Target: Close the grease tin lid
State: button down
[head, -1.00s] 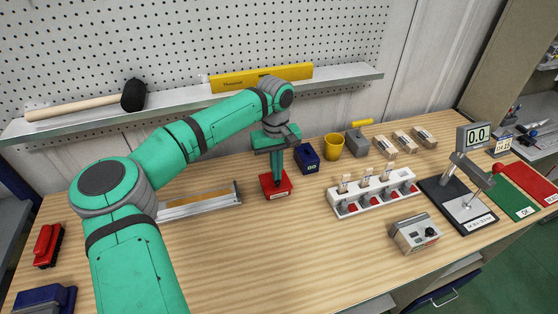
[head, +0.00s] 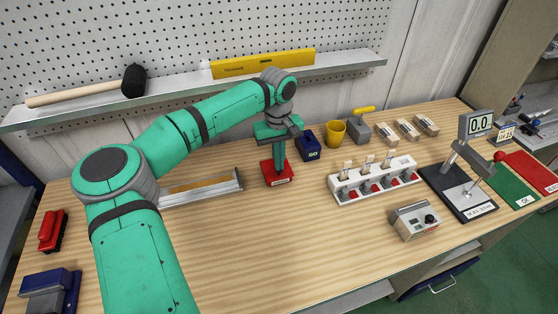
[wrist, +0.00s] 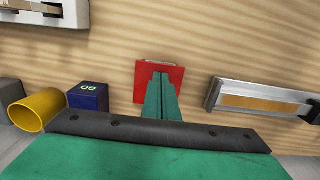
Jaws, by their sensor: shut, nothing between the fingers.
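A square red box (head: 268,172), which I take for the grease tin, sits on the bench with a pale label on its front. Its top looks flat, with no raised lid visible. In the wrist view the red box (wrist: 140,85) shows a pale strip along its top edge. My gripper (head: 279,171) is shut and empty. It points down over the middle of the red box. In the wrist view the shut fingers (wrist: 160,82) overlap the box and hide part of its top. I cannot tell whether the tips touch it.
A metal-edged tray (head: 205,190) lies left. A white rack (head: 350,194) stands front right. The front middle bench is clear.

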notch_tip(320, 180, up, 14)
jog(key=shift+s, duration=0.2)
dwell(0.4)
